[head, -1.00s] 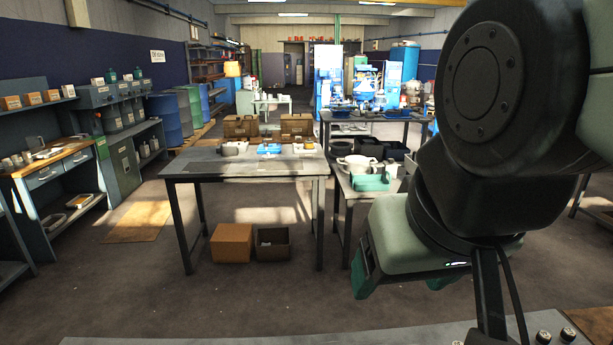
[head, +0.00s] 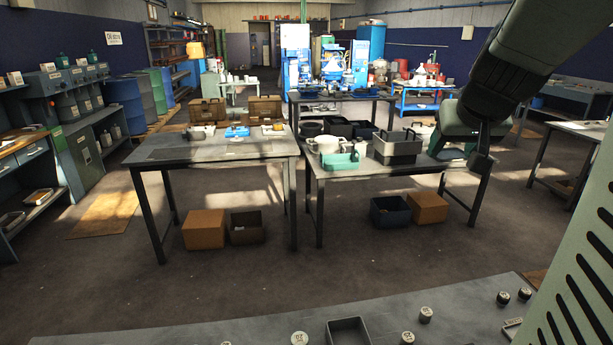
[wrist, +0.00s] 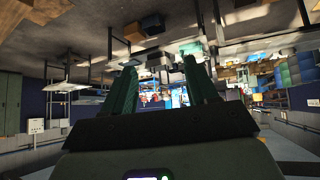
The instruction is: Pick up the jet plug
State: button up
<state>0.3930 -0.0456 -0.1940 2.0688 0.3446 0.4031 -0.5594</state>
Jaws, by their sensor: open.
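My gripper (wrist: 160,66) is open and empty; its two green fingers stand apart in the wrist view. In the head view it is raised at the right, partly hidden by my arm. I cannot tell which thing is the jet plug. Several small round metal pieces stand on the near grey bench: one pale disc (head: 300,338), one knob-like piece (head: 426,314), and a dark-sided pair (head: 503,297) at the right. The gripper is well away from all of these. The wrist view shows the room upside down and no plug that I can make out.
A small dark open tray (head: 348,332) sits on the near bench (head: 210,335). A slotted green-grey panel covers the lower right. Beyond the floor are a grey table (head: 215,151) and another with a green tray (head: 341,161) and grey bins (head: 397,150).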

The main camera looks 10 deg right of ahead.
jog(key=s+d+f+m+g, duration=0.2)
jog(key=s+d+f, duration=0.1)
jog(key=d+f, duration=0.75)
jog(key=s+d+f+m+g, duration=0.1)
jog(key=s+d+f, duration=0.5)
jog(key=d+f, duration=0.1)
jog(key=s+d+f+m+g, duration=0.1)
jog(key=s+d+f+m, duration=0.1)
jog(key=s+d+f, duration=0.4)
jog(key=s+d+f+m+g, duration=0.1)
jog(key=s+d+f, duration=0.5)
jog(key=d+f, duration=0.3)
jog(key=shift+s+d+f, duration=0.1)
jog(key=shift+s+f, duration=0.1)
jog(key=shift+f, duration=0.5)
jog(key=shift+s+f, duration=0.15)
jog(key=shift+f, duration=0.55)
jog(key=shift+w+x, duration=0.15)
jog(key=shift+x, duration=1.3)
jog(key=shift+w+x, duration=0.1)
jog(key=shift+x, duration=1.35)
grip_shut()
